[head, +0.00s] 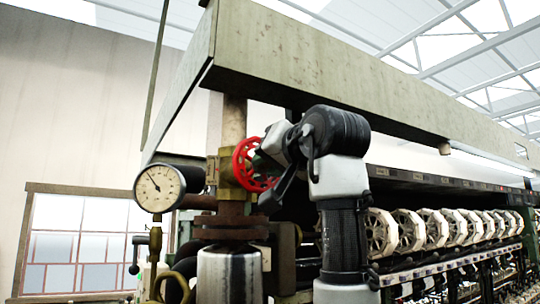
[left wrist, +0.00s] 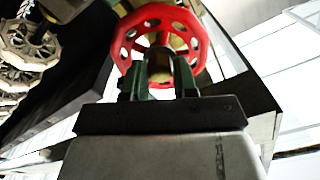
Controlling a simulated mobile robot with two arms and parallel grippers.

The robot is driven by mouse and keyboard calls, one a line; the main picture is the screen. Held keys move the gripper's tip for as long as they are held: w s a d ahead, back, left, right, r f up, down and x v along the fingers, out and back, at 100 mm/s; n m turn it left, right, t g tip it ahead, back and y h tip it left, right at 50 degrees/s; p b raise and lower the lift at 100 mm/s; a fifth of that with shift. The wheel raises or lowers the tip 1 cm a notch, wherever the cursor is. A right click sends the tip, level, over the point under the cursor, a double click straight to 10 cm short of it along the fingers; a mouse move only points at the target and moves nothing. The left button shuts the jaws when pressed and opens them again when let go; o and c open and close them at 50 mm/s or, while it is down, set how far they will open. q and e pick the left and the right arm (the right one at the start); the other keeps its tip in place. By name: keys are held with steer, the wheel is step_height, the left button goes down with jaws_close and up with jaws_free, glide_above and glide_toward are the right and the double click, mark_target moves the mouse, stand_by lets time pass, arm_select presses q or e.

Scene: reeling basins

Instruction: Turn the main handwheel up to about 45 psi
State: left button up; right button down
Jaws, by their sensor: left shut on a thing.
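The red handwheel (head: 240,168) is on the brass valve body of the upright pipe, in the middle of the head view. It also shows at the top of the left wrist view (left wrist: 122,47), with round holes in its face. My left gripper (head: 263,160) reaches the wheel from the right and is shut on it near the hub. In the left wrist view its two green fingers (left wrist: 159,80) stand either side of the wheel's centre. The white pressure gauge (head: 158,188) is left of the valve. Its needle points to the upper left; the numbers are too small to read.
A long grey-green beam (head: 350,75) runs above the valve and my arm. A row of pale reels (head: 410,230) fills the machine on the right. A steel cylinder (head: 229,275) stands below the valve. A window (head: 80,240) is at the left.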

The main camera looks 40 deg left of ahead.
arm_select(q)
steer(key=n+p, duration=0.1)
steer(key=n, duration=1.2)
steer(key=shift+p, duration=0.3)
steer(key=o, duration=0.8)
steer(key=v, duration=0.7)
steer(key=shift+a, duration=0.1)
